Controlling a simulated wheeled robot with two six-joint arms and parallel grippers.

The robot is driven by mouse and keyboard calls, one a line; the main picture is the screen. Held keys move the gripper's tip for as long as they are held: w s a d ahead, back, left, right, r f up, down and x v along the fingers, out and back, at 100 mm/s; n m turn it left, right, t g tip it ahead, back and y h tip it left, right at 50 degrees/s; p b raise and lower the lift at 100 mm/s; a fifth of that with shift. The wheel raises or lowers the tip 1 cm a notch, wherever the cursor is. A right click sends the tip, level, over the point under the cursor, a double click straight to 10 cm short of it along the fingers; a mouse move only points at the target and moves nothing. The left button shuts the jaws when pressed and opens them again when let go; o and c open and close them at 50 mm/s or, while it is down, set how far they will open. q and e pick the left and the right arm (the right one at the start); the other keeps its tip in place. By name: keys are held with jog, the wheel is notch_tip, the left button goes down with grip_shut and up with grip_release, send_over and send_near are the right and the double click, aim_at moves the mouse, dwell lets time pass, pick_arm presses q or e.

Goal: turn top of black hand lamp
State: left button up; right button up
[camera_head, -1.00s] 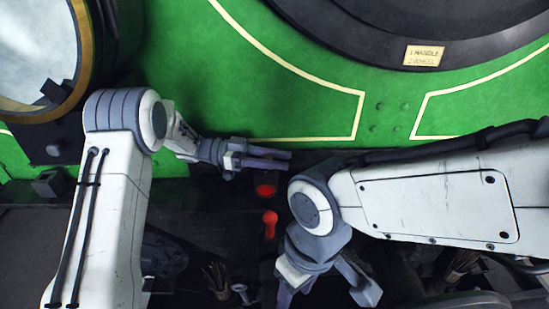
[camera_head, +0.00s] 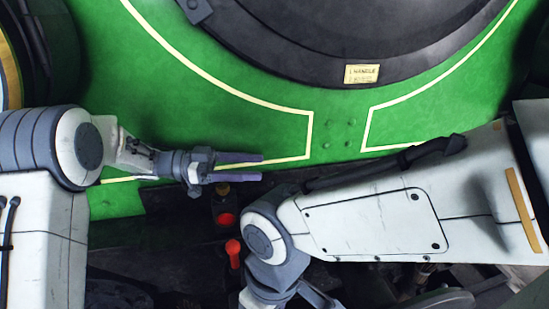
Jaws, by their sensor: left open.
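A small dark lamp (camera_head: 223,205) with a red lens and a brass-coloured bit at its upper end stands at the foot of the green boiler front; it looks like the black hand lamp. Its dark body blends into the dark floor. My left gripper (camera_head: 261,167) is open, its two purple-grey fingers pointing right, just above the lamp in the picture. Its fingers appear apart from the lamp, with nothing seen between them. My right gripper (camera_head: 290,298) points down at the bottom edge, its fingertips cut off, so its opening is unclear.
A red-topped lever (camera_head: 233,253) stands just below the lamp. The green panel (camera_head: 220,110) with yellow lines rises behind, with a large dark round door (camera_head: 350,40) and a small label (camera_head: 362,74). My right arm crosses the area to the right of the lamp.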

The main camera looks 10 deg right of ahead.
pick_arm(q)
jog(key=s+d+r, duration=0.4)
jog(key=d, duration=0.2)
jog(key=shift+d+r, duration=0.2)
jog(key=shift+r, duration=0.05)
jog(key=shift+s, duration=0.1)
